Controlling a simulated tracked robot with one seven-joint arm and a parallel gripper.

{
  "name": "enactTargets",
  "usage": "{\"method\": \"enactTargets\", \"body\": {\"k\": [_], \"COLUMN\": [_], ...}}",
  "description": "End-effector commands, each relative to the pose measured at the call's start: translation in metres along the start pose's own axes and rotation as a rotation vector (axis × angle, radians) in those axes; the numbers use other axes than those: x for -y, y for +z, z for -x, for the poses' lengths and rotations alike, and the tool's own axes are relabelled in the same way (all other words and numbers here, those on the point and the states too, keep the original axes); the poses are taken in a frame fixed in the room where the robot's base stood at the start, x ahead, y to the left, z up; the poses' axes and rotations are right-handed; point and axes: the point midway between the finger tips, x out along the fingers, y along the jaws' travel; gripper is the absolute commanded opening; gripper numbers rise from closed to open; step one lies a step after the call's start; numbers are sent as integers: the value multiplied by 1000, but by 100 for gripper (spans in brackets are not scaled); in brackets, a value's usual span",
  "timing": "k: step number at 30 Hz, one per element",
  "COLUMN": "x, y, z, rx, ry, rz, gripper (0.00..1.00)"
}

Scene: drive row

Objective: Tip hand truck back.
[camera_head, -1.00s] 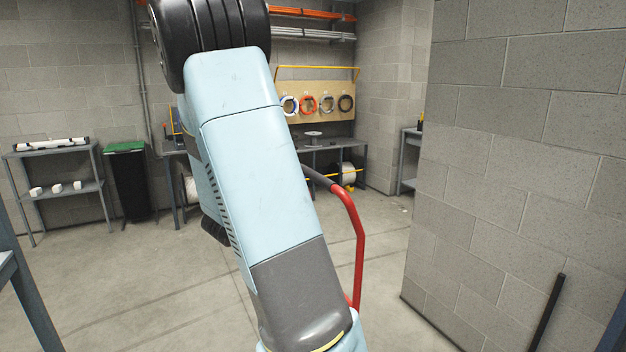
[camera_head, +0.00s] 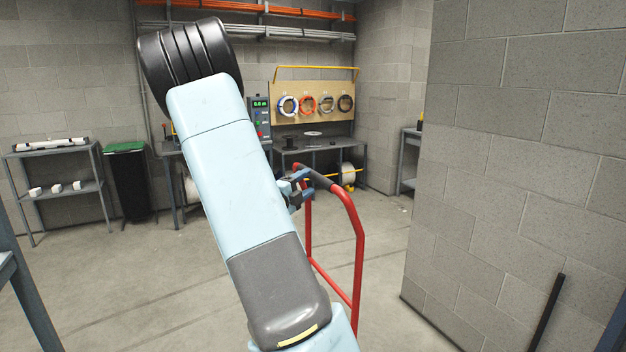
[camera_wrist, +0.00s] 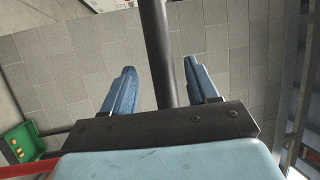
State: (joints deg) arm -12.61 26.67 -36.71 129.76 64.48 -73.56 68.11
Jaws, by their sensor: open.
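The hand truck (camera_head: 358,250) stands in the middle of the head view, right of my arm. It has a red tube frame and a dark grey grip (camera_head: 318,178) across its top. Its lower part is hidden by my arm and the picture's edge. My gripper (camera_head: 297,187) is at the left end of that grip, partly hidden behind my arm. In the wrist view my gripper (camera_wrist: 158,66) has two blue fingers apart, with the dark grip bar (camera_wrist: 156,40) running between them in the picture. I cannot tell whether either finger touches it.
A block wall (camera_head: 520,170) stands close on the right, with a black bar (camera_head: 546,318) near its foot. A workbench (camera_head: 322,147), a green-lidded bin (camera_head: 128,180) and a shelf (camera_head: 62,188) stand at the back. Open floor (camera_head: 120,290) lies to the left.

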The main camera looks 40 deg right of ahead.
Motion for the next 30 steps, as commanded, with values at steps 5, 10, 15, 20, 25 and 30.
{"method": "enactTargets", "body": {"k": [5,10,15,20,25,30], "x": [0,0,0,0,0,0], "y": [0,0,0,0,0,0], "z": [-27,-41,-46,-46,-46,-46], "rx": [-2,0,0,1,1,1], "ry": [0,0,1,1,1,1], "rz": [0,0,0,0,0,0], "gripper": [59,59,59,59,48,32]}}
